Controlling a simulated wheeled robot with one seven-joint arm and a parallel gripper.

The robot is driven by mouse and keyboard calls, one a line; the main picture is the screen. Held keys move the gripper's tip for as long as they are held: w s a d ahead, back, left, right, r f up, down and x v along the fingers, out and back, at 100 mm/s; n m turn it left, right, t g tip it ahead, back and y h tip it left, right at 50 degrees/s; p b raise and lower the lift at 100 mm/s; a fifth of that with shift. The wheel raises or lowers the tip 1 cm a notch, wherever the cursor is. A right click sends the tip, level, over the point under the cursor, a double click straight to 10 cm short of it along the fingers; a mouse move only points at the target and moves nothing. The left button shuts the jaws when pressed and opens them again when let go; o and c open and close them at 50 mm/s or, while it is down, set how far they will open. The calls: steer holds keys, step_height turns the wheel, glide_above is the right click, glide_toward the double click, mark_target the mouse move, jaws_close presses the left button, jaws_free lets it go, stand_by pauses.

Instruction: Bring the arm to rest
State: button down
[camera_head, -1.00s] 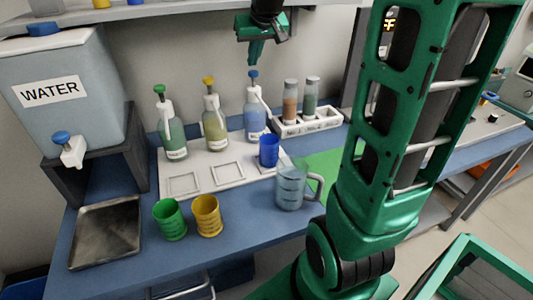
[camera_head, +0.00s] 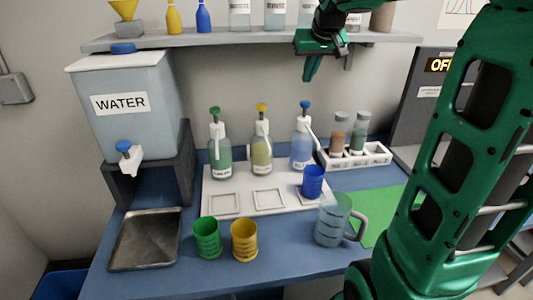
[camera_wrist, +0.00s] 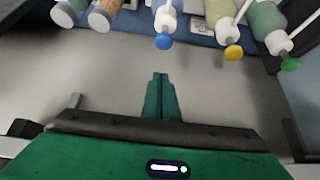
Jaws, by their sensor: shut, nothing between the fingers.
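My gripper (camera_head: 309,68) is green and hangs in the air above the blue-capped pump bottle (camera_head: 302,148), in front of the shelf edge in the head view. Its fingers are together with nothing between them. In the wrist view the closed fingers (camera_wrist: 161,95) point toward the grey wall. The blue (camera_wrist: 164,41), yellow (camera_wrist: 234,52) and green (camera_wrist: 290,64) pump tops show beyond them, apart from the fingers. My arm's green links fill the right side of the head view.
A white tray (camera_head: 240,207) holds pump bottles and a blue cup (camera_head: 313,182). A green cup (camera_head: 207,238), yellow cup (camera_head: 244,240) and clear pitcher (camera_head: 331,220) stand in front. A water tank (camera_head: 130,105) is left. The shelf (camera_head: 210,41) with bottles is close behind my gripper.

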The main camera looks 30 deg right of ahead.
steer(key=s+a+f+m+g, duration=0.1)
steer(key=s+f, duration=0.5)
steer(key=s, duration=0.6)
steer(key=s+a+f+m+g+y, duration=0.1)
steer(key=s+f, duration=0.5)
steer(key=s, duration=0.6)
steer(key=s+a+f+m+g+y, duration=0.1)
steer(key=s+a+f+g, duration=0.2)
steer(key=s+f, duration=0.3)
steer(key=s+g, duration=0.1)
steer(key=s, duration=0.4)
steer(key=shift+s+f+g, duration=0.35)
steer(key=shift+s+g, duration=0.05)
steer(key=shift+w+f, duration=0.3)
steer(key=shift+w, duration=0.45)
steer(key=shift+s, duration=0.1)
